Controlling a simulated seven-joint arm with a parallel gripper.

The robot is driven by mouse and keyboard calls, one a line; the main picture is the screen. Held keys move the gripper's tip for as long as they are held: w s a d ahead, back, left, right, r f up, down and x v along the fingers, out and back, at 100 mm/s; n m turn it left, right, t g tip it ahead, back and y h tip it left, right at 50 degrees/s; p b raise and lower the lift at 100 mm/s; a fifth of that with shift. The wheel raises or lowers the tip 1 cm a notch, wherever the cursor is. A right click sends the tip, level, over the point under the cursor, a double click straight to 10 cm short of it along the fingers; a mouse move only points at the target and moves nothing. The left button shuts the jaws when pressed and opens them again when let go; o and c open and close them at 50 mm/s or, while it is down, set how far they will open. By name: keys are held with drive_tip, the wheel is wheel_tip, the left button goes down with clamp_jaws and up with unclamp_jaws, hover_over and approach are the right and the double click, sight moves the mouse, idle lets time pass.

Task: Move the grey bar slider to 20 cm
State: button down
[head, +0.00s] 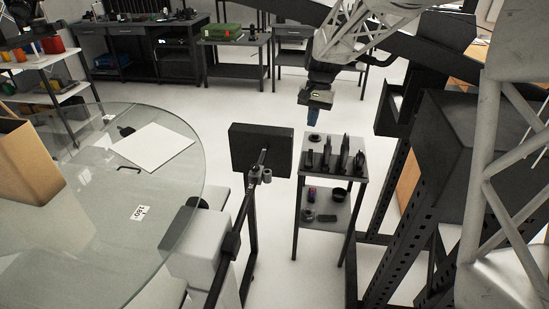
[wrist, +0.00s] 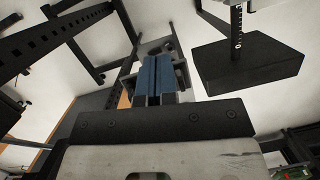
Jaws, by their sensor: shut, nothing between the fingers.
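A long dark bar (head: 245,205) runs from the front up to a black rectangular block (head: 248,150). A small grey piece (head: 266,176), which looks like the grey slider, sits on the bar close to the block. A dark fitting (head: 232,244) is lower on the bar. In the wrist view, a bar with white scale marks (wrist: 238,22) meets the black block (wrist: 250,66); the numbers are too small to read. My gripper (head: 313,119) has blue fingers, pointing down, shut and empty, above and right of the block. The fingers also show in the wrist view (wrist: 156,68).
A small two-tier stand (head: 309,213) with upright black parts is below and right of my gripper. A round glass table (head: 190,190) with a white sheet (head: 153,146) is at left. Dark metal frames stand at right. Open floor lies behind the block.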

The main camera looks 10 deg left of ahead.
sight(261, 175)
drive_tip(key=w+a+f+g, duration=0.1)
drive_tip(key=w+a+f, duration=0.8)
drive_tip(key=a+f, duration=0.1)
drive_tip(key=shift+a+g, duration=0.4)
drive_tip(key=shift+a, duration=0.2)
drive_tip(key=shift+f, duration=0.1)
drive_tip(key=s+a+f, duration=0.1)
drive_tip(key=s+f, duration=0.6)
drive_tip(key=f, duration=0.2)
drive_tip(key=shift+s+a, duration=0.15)
drive_tip(key=shift+s, duration=0.05)
